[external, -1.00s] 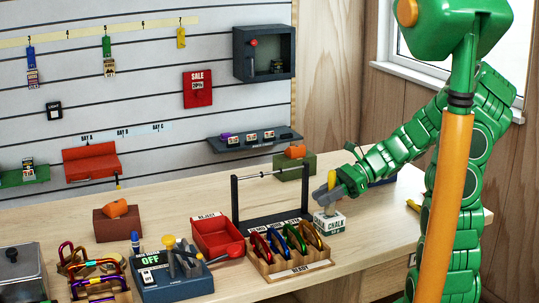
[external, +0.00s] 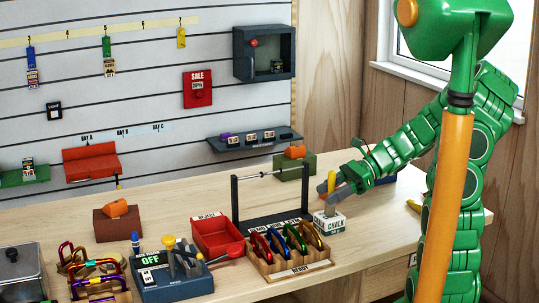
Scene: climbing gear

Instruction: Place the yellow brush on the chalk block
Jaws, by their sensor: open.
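The yellow brush (external: 331,182) stands roughly upright at the top of the white and green chalk block (external: 328,224) on the right part of the workbench. My gripper (external: 333,196) reaches in from the right, low over the block. Its grey fingers are open around or beside the brush. The fingers hide the lower end of the brush and part of the block's top, so I cannot tell whether the brush touches the block.
A black frame with a bar (external: 271,172) stands left of the block. A wooden rack of coloured carabiners (external: 290,267) sits in front. A green box (external: 290,170) is behind. The bench behind the red bin (external: 215,240) is partly clear.

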